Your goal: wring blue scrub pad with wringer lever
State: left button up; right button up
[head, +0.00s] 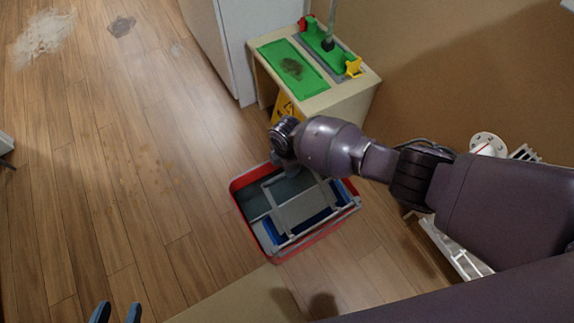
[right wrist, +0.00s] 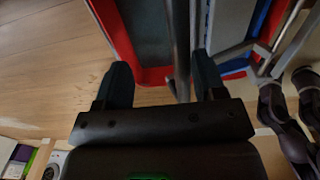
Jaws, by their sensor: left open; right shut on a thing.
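The red-rimmed bucket (head: 236,207) stands on the floor below my right arm in the head view. A grey wringer frame (head: 303,208) sits in it. Blue parts (head: 270,232) show along the frame, and blue (right wrist: 262,28) shows in the right wrist view; I cannot tell which of it is the scrub pad. My right gripper (right wrist: 165,82) is shut on the grey metal wringer lever (right wrist: 181,42), which runs between its fingers. In the head view my right arm hides that gripper. My left gripper (head: 118,308) is open and empty at the lower left edge, its blue-grey fingertips apart.
A pale stand (head: 335,100) behind the bucket holds a green board (head: 292,69) with a dark stain and a mop pole (head: 333,15). A tan box-like surface (head: 240,297) lies in front. Stains (head: 43,35) mark the far floor.

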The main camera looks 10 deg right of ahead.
jog(key=w+r, duration=0.2)
jog(key=r, duration=0.1)
jog(key=shift+a+t, duration=0.3)
jog(key=shift+a, duration=0.1)
jog(key=shift+c, duration=0.2)
pick_arm(q)
jog(key=shift+t, duration=0.5)
jog(key=shift+w+r+p, duration=0.25)
jog(key=shift+r+p, duration=0.1)
jog(key=shift+r, duration=0.3)
jog(key=shift+w+r+p, duration=0.2)
jog(key=shift+r+p, duration=0.1)
jog(key=shift+r, duration=0.35)
jog(key=shift+w+r+p, duration=0.25)
jog(key=shift+r+p, duration=0.1)
jog(key=shift+r, duration=0.3)
pick_arm(e)
jog(key=shift+r, duration=1.85)
pick_arm(q)
jog(key=shift+f, duration=0.1)
